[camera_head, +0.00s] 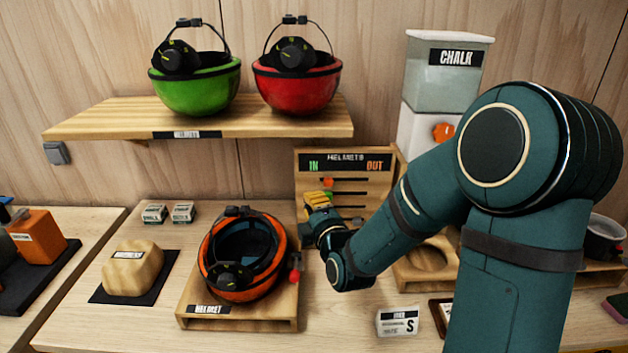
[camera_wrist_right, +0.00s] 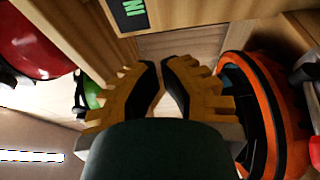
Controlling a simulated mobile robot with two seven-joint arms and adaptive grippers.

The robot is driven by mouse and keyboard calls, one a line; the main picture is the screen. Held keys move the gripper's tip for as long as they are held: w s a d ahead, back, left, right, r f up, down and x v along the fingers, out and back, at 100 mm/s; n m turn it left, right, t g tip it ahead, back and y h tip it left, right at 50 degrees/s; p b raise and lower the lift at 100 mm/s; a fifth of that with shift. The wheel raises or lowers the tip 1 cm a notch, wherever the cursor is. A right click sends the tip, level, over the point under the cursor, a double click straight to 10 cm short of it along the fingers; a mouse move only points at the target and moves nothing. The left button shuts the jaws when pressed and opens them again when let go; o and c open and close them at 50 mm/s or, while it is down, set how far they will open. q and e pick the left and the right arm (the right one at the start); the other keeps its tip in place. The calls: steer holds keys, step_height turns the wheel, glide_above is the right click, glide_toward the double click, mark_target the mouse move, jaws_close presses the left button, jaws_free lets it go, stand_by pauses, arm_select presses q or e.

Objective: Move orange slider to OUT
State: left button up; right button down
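The upright wooden HELMETS board (camera_head: 385,200) has a green IN label (camera_head: 313,166) at left, an orange OUT label (camera_head: 375,166) at right, and several horizontal slots. The orange slider (camera_head: 327,182) sits in the top visible slot, toward IN. My right gripper (camera_head: 318,197), with yellow fingers, is just below and left of it, in front of the board. In the right wrist view its fingers (camera_wrist_right: 161,68) are slightly apart with nothing between them. The IN label (camera_wrist_right: 130,12) shows above them; the slider does not. The gripper hides part of the lower slots. My left gripper is out of view.
An orange helmet (camera_head: 265,235) stands on a wooden base left of my right gripper. A chalk dispenser (camera_head: 445,75) stands behind my right arm. A shelf (camera_head: 130,120) above holds green and red helmets. Some table is clear before the board.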

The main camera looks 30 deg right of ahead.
mark_target(312, 176)
steer(key=x, duration=0.9)
steer(key=shift+w, duration=0.2)
steer(key=d, duration=0.2)
steer(key=shift+s+d, duration=0.7)
steer(key=shift+d, duration=0.15)
steer(key=shift+s, duration=0.1)
